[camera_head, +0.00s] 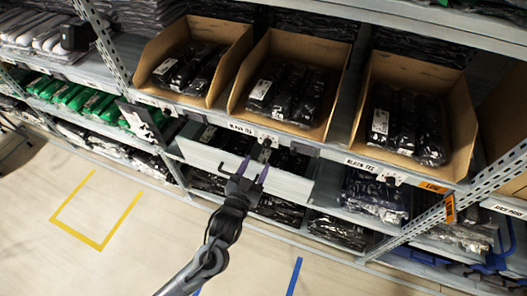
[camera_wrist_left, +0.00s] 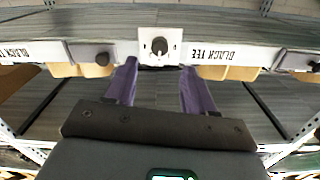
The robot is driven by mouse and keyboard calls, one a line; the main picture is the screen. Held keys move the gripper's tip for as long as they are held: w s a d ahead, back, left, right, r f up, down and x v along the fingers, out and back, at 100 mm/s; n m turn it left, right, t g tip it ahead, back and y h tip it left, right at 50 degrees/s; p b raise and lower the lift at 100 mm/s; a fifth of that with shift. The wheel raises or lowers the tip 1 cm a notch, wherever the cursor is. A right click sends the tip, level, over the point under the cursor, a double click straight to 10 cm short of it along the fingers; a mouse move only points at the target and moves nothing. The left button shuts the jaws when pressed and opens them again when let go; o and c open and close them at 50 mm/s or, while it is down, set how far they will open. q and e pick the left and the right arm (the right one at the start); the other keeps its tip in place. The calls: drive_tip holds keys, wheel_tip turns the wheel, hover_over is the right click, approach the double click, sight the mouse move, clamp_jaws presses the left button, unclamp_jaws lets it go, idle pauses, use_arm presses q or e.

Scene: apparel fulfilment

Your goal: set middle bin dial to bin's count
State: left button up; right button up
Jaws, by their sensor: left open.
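The middle cardboard bin (camera_head: 337,104) holds several black plastic-wrapped packs (camera_head: 287,93) standing in a row; overlap and gloss keep me from counting them surely. Its dial, a dark round knob on a white plate, is on the shelf edge below the bin, near the BLACK TEE label (camera_head: 242,127). In the left wrist view the dial (camera_wrist_left: 160,47) is straight ahead, centred between the fingers; its setting is too small to read. My left gripper (camera_head: 254,170) has its two purple fingers apart and empty, pointing at the shelf edge, short of the knob. My right gripper is out of view.
Similar bins stand left (camera_head: 230,62) and right (camera_head: 450,105), with dark knobs on the shelf edge below them. A white-fronted drawer or tray (camera_head: 205,158) is below the shelf edge, close to my left gripper. The floor in front is clear, with a yellow marking (camera_head: 75,232).

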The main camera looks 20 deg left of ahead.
sight(266, 147)
use_arm(q)
drive_tip(key=w+b, duration=0.1)
drive_tip(key=w, duration=0.5)
drive_tip(key=shift+w, duration=0.35)
clamp_jaws()
drive_tip(key=n+p, duration=0.3)
drive_tip(key=n, duration=0.1)
drive_tip(key=shift+r, duration=0.1)
drive_tip(key=n+p, duration=0.1)
drive_tip(key=n, duration=0.2)
drive_tip(key=shift+n+p, duration=0.3)
drive_tip(key=shift+n, duration=0.1)
